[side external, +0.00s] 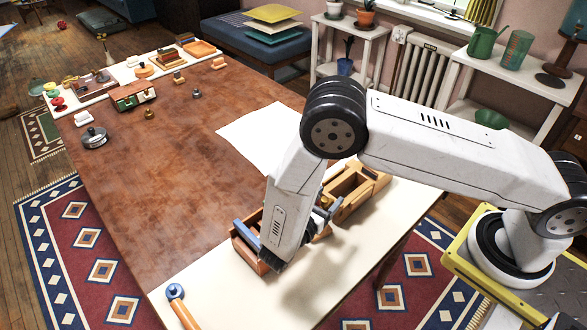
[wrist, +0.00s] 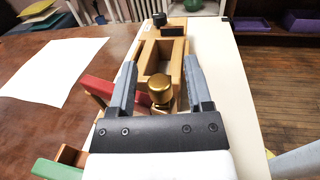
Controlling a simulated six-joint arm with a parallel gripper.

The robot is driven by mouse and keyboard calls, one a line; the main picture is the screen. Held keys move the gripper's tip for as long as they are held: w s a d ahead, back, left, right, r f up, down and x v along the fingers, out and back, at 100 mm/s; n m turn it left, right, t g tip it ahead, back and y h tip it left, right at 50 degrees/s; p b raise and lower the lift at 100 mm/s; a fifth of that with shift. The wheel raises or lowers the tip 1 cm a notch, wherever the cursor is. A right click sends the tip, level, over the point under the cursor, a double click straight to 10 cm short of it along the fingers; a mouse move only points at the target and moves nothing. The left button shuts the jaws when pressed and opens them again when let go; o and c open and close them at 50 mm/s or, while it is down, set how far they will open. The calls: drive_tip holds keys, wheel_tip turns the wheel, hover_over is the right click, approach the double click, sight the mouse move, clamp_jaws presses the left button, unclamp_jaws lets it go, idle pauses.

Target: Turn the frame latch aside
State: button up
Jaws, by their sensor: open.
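A light wooden frame-like fixture (side external: 352,190) stands on the pale strip of the table, partly hidden by my arm in the side view. In the wrist view this wooden fixture (wrist: 148,56) has rectangular openings, and a round brass knob (wrist: 160,86) stands at its near end. I cannot tell for sure which part is the latch. My gripper (wrist: 158,64) is open, with one grey finger on each side of the fixture's near part and the knob between them. I cannot tell whether the fingers touch anything. In the side view my arm mostly hides the gripper.
Red (wrist: 98,87) and green (wrist: 56,169) pieces lie left of the gripper. A dark block (wrist: 172,31) is at the fixture's far end. White paper (side external: 255,135) lies on the brown tabletop. A blue-topped wooden piece (side external: 176,292) is near the front edge. The brown table's middle is clear.

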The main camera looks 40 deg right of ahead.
drive_tip(key=shift+w+d, duration=0.1)
drive_tip(key=shift+d, duration=0.45)
clamp_jaws()
drive_tip(key=shift+s+m+g, duration=0.2)
drive_tip(key=shift+m+g, duration=0.85)
drive_tip(key=shift+g, duration=0.6)
drive_tip(key=shift+s+m+g, duration=0.15)
drive_tip(key=shift+m+g, duration=0.9)
drive_tip(key=shift+g, duration=0.6)
unclamp_jaws()
